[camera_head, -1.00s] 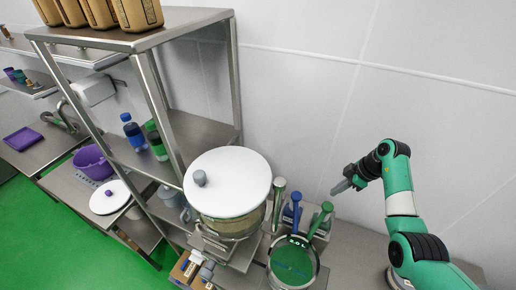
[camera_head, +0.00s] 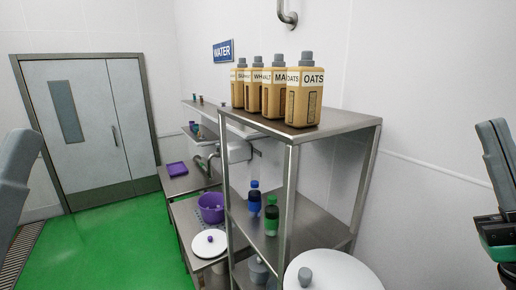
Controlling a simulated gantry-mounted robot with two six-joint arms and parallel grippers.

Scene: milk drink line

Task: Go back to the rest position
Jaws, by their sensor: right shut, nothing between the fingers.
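My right gripper (camera_head: 497,165) is at the right edge of the head view, raised and partly cut off. Its grey fingers point up and are shut with nothing between them. It is clear of the shelf. A grey part of my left gripper (camera_head: 14,180) shows at the left edge. Most of it lies outside the picture, so its jaws cannot be made out.
A metal shelf rack (camera_head: 365,130) stands in the middle with several oats and malt bottles (camera_head: 305,95) on top. A blue bottle (camera_head: 254,200) and a green bottle (camera_head: 271,215) stand below. A white-lidded pot (camera_head: 335,272) is in front. Green floor (camera_head: 140,240) is clear.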

